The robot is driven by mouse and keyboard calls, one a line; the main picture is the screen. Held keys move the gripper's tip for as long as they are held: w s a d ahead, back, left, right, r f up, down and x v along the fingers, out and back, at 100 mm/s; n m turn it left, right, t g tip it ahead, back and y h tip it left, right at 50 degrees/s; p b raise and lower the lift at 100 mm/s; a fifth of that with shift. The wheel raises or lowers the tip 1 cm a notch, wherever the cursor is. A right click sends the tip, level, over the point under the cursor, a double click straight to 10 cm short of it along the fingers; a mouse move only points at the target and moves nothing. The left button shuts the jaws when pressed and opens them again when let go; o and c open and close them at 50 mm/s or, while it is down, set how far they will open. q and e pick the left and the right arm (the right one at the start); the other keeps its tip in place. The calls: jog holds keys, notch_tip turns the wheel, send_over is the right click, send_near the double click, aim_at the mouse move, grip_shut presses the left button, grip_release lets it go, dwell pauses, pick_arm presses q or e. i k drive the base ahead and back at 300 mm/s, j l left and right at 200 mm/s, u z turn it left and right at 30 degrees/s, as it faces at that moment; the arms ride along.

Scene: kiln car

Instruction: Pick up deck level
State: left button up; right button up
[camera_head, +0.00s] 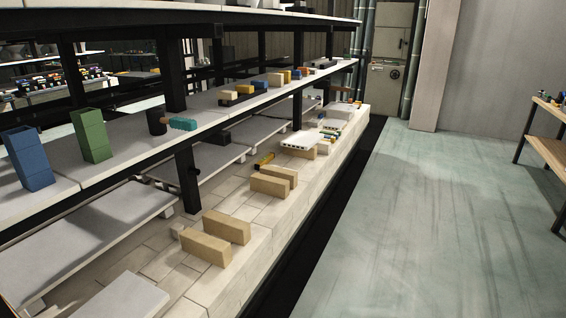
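A small yellow bar with a dark end (265,160), which may be the deck level, lies on the pale brick deck (200,277) of the kiln car. It is behind a pair of tan blocks and left of a white slab with holes along its edge. It is small and far off, so I cannot make out a vial on it. Neither of my grippers shows in the head view.
Tan blocks (227,226) stand on the deck, with more tan blocks (273,186) farther back. A white slab (300,141) lies beyond. Black posts (187,178) and an upper shelf (130,142) overhang the deck. The floor (440,230) at right is clear; a wooden bench (548,150) stands far right.

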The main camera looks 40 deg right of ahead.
aim_at(268, 158)
jog(key=z, duration=1.4)
jog(key=i+l+z, duration=0.15)
jog(key=z, duration=0.3)
jog(key=i+z, duration=0.45)
jog(key=i, duration=2.35)
